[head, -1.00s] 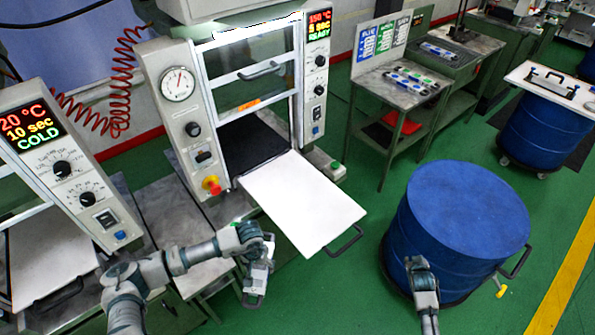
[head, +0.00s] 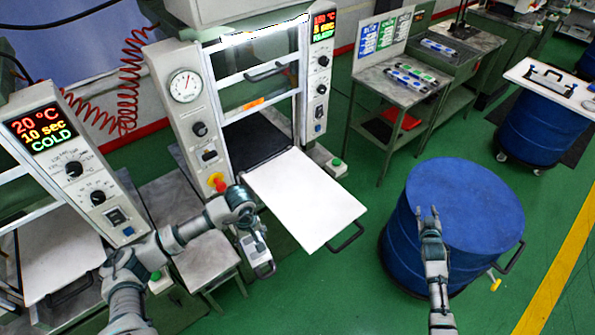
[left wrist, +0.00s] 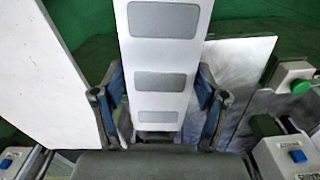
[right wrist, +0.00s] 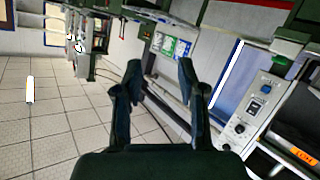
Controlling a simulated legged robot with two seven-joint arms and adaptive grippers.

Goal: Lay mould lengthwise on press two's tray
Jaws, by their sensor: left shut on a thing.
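The mould (left wrist: 162,60), a pale bar with grey rectangular recesses, stands between the fingers of my left gripper (left wrist: 160,105), which is shut on it. In the head view, my left gripper (head: 250,232) and the mould (head: 260,258) are left of press two's tray (head: 305,198), apart from it. The tray is a bare white plate pulled out of the middle press (head: 185,85), whose display reads READY. The left wrist view shows a white plate (left wrist: 40,75), apparently this tray, left of the mould. My right gripper (head: 428,213) is open and empty over the blue drum; its open fingers (right wrist: 155,85) show in the right wrist view.
The cold press (head: 60,165) stands at the left, with its own tray (head: 60,255). A metal side table (head: 205,265) lies below my left arm. The blue drum (head: 465,200) stands right of the tray, its top bare. Green floor separates them.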

